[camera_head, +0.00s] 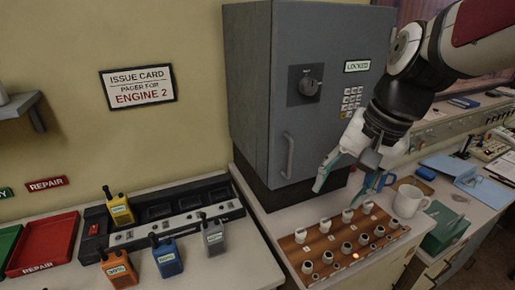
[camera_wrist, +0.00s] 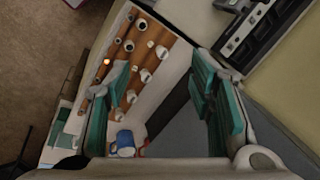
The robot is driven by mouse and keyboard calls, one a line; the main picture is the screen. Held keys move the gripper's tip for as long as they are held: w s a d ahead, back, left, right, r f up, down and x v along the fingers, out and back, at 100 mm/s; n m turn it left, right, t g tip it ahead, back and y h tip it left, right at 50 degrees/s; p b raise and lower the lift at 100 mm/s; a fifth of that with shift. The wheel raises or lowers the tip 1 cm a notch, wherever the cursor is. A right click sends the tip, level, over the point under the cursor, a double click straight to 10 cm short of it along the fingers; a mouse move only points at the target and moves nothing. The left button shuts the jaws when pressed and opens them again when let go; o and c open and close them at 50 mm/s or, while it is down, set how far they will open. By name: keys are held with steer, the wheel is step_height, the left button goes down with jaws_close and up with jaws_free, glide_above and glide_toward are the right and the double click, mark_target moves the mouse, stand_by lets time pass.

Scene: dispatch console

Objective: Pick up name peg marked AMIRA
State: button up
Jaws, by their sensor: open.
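A wooden peg board (camera_head: 312,242) lies on the counter in front of the grey cabinet. It carries rows of pale and dark-topped name pegs (camera_head: 347,215); their lettering is too small to read, so I cannot tell which is AMIRA. My gripper (camera_head: 345,187) is open and empty, above the back edge of the board, fingers pointing down. In the wrist view the open gripper (camera_wrist: 162,68) has the board (camera_wrist: 122,78) and its pegs (camera_wrist: 146,75) on the left side, partly hidden by the left finger. No peg is between the fingers.
The grey cabinet (camera_head: 305,45), marked LOCKED, stands close behind the gripper. A radio charger (camera_head: 165,215) with several handsets lies left.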

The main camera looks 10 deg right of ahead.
steer(key=w+d+f+m+g+y, duration=0.1)
steer(key=w+d+f+m+g, duration=0.1)
steer(key=w+f+m, duration=0.4)
steer(key=m+y+b, duration=0.1)
steer(key=m+b, duration=0.1)
steer(key=m, duration=0.2)
glide_toward(301, 231)
steer(key=shift+g, duration=0.4)
steer(key=p+x, duration=0.1)
steer(key=x, duration=0.3)
steer(key=shift+w+a+f, duration=0.1)
steer(key=shift+f, duration=0.3)
steer(key=shift+p+x, duration=0.7)
steer(key=shift+x, duration=1.95)
steer(key=shift+w+a, duration=0.15)
steer(key=shift+w, duration=0.05)
steer(key=c, duration=0.9)
